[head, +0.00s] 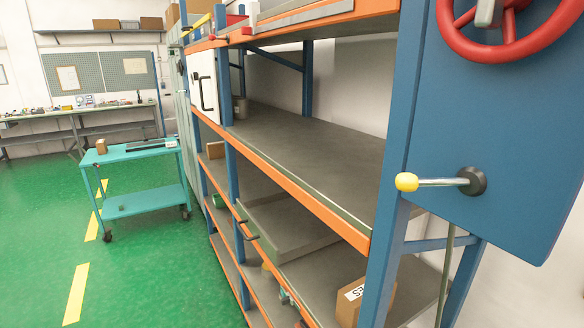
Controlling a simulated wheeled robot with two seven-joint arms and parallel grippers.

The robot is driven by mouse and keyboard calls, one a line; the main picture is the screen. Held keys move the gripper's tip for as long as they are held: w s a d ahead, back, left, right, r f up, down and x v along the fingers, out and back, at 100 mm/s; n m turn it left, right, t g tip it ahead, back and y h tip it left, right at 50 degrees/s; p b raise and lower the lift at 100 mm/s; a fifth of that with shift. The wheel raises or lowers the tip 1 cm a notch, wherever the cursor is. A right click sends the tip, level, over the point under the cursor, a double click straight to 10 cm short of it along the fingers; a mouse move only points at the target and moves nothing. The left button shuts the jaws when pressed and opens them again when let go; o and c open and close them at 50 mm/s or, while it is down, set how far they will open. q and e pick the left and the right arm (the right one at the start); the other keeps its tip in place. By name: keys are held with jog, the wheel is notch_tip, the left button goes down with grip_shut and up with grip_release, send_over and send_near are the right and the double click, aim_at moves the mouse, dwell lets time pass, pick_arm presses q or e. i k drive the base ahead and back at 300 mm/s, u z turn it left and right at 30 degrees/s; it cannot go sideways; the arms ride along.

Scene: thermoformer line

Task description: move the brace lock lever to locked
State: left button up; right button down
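A lever (437,182) with a metal rod and a yellow knob sits on the blue panel (490,130) at the right of the head view. Its rod lies nearly level and points left from a round black hub (471,181). The knob overlaps the blue rack post in the picture. No label or lock marking shows beside it, so I cannot tell which position is locked. Neither of my grippers is in view.
A red handwheel (505,50) is on the same panel above the lever. An orange-edged rack (320,150) with a cardboard box (350,303) stands left of the panel. A teal cart (145,203) stands on the green floor further left. Floor between cart and rack is clear.

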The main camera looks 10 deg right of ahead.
aim_at(404, 181)
jog(key=u, duration=0.9)
jog(key=i, duration=3.45)
jog(key=z, duration=4.5)
jog(key=i, duration=0.55)
jog(key=z, duration=0.05)
